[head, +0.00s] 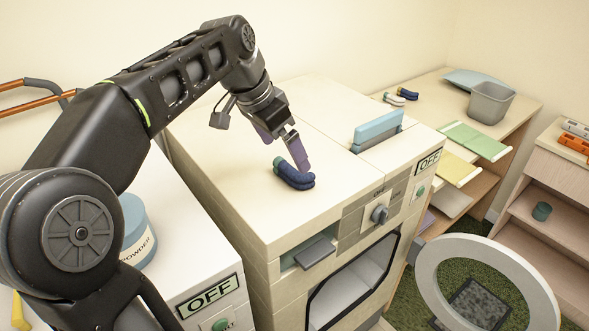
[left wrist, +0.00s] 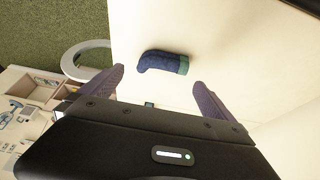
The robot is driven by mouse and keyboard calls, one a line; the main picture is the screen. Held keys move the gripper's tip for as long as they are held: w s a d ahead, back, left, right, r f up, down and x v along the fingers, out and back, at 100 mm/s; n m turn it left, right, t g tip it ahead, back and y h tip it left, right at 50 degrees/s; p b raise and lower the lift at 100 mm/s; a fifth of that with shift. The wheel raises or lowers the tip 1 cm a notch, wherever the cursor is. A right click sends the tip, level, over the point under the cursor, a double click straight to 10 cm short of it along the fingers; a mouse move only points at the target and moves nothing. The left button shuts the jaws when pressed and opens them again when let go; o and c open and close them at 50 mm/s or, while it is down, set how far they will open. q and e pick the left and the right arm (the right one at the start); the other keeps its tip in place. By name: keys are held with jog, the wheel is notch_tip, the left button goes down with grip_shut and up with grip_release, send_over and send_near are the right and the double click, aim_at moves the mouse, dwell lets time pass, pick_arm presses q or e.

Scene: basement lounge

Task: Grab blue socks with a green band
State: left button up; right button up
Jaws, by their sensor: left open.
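The blue socks with a green band (head: 295,175) lie on the cream top of a washing machine (head: 230,185). In the left wrist view the socks (left wrist: 160,63) lie ahead of the fingers, with the green band at the right end. My left gripper (head: 284,147) is above and just behind the socks in the head view. Its purple fingers are spread, with nothing between them; in the left wrist view the open gripper (left wrist: 158,85) shows both fingers. My right gripper is not in view.
A POWDER tub (head: 137,232) stands at left. Other socks (head: 401,94), a grey bin (head: 490,102) and folded cloths (head: 475,140) are on the right-hand table. The machine's round door (head: 433,268) hangs open.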

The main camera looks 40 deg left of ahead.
aim_at(295, 167)
pick_arm(q)
jog(key=shift+x, duration=1.4)
jog(key=shift+w+a+f, duration=0.1)
jog(key=shift+w+f+p, duration=0.15)
jog(key=shift+f+p, duration=0.15)
jog(key=shift+p, duration=0.15)
jog(key=p+x, duration=0.1)
jog(key=x, duration=0.3)
jog(key=shift+w+f, duration=0.15)
jog(key=shift+c, duration=0.6)
jog(key=c, duration=1)
notch_tip(295, 167, up, 10)
jog(key=shift+r+b, duration=0.1)
jog(key=shift+b, duration=0.35)
